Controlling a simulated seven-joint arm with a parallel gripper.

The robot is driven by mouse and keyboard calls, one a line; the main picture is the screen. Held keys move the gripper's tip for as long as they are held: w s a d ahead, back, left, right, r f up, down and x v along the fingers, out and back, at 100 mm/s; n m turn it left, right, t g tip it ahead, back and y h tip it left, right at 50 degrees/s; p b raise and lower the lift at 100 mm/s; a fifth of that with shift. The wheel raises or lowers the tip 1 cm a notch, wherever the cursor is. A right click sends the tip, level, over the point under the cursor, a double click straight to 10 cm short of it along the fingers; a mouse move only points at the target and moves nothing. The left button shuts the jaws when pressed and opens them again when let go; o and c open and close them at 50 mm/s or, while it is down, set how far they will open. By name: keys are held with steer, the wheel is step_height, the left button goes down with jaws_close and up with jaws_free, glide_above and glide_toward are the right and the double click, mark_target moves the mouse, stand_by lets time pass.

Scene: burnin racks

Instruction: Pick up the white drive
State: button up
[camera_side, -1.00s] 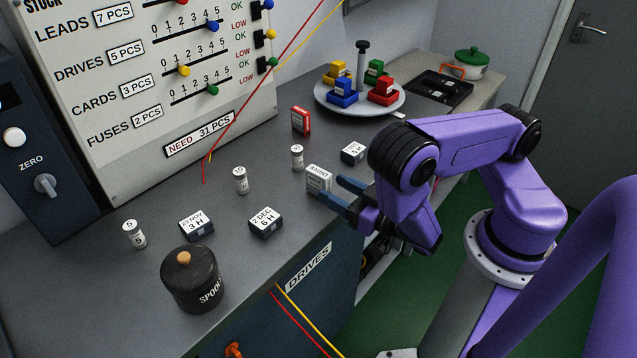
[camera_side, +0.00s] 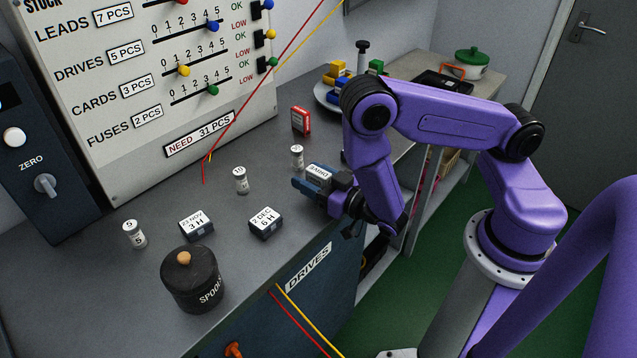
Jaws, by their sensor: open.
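The white drive (camera_side: 318,172) stands on the grey bench near its front edge, with lettering on its top. My gripper (camera_side: 309,178) is at the drive, its blue fingers reaching left along the drive's sides. The jaws are open, with the drive apparently between them. The fingers and palm hide the drive's lower part, so I cannot tell whether either finger touches it.
A red drive (camera_side: 301,121) stands behind. A black pot (camera_side: 193,278) stands front left. My arm partly covers the round tray (camera_side: 324,98).

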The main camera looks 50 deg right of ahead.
steer(key=shift+c, duration=0.3)
jaws_close()
steer(key=shift+r, duration=0.2)
